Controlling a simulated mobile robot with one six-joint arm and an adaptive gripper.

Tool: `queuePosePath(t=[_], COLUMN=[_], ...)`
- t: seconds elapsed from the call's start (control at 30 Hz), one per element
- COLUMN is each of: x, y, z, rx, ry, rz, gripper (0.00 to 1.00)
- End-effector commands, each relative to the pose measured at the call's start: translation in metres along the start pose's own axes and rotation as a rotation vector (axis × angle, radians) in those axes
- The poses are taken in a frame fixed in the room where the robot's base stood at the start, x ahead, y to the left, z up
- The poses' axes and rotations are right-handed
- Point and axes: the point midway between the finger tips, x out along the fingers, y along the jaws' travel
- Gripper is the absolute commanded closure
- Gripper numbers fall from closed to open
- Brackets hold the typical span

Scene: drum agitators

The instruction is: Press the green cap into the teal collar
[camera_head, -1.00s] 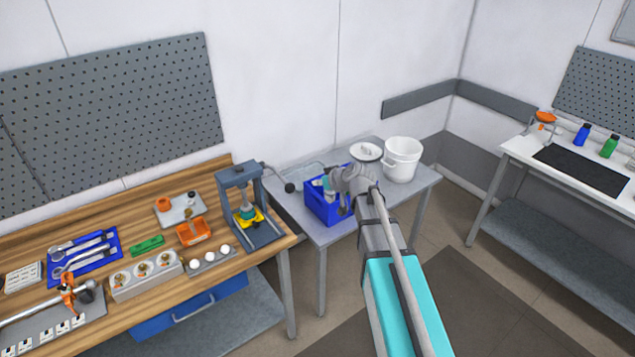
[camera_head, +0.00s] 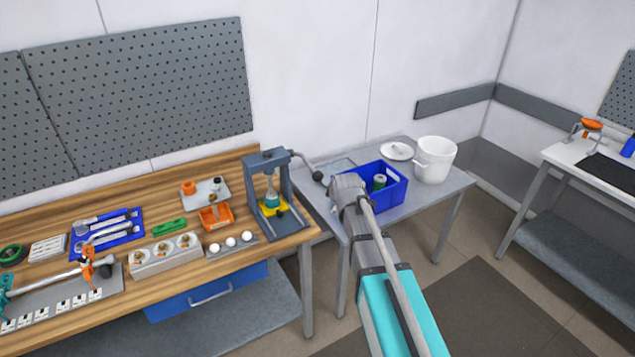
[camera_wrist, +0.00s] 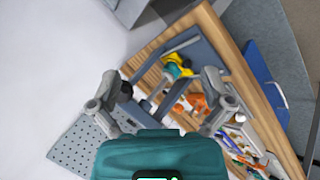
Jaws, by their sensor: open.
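The grey-blue press frame (camera_head: 284,190) stands at the right end of the wooden bench. Inside it a teal collar (camera_head: 272,199) sits upright on a yellow base (camera_head: 272,209), under the ram. The collar also shows in the wrist view (camera_wrist: 176,72), ahead of my gripper. My gripper (camera_wrist: 160,92) is open and empty, its fingers wide apart, with the press beyond them. In the head view my arm's end is just right of the press, in front of the blue bin. I cannot make out the green cap for certain on or in the collar.
The blue bin (camera_head: 394,193) holds a greenish cylinder (camera_head: 379,182). A white bucket (camera_head: 436,160) and lid (camera_head: 398,151) share its grey table. The press's lever (camera_head: 307,165) sticks out right. An orange tray (camera_head: 216,217) and white balls (camera_head: 231,242) lie left of the press.

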Motion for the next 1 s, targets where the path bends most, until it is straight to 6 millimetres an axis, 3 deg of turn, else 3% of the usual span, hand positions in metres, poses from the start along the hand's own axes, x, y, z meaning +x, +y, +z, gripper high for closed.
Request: queuePosePath(t=[0.1,0.43,0.67,1.0], x=[0.014,0.030,0.031,0.020], y=[-0.011,-0.020,-0.023,-0.028], z=[-0.002,-0.014,-0.032,-0.077], rx=[-0.176,-0.665,-0.992,-1.441], ry=[-0.080,-0.320,-0.503,-0.809], rz=[0.039,0.151,0.229,0.347], gripper=[0.01,0.01,0.01,0.01])
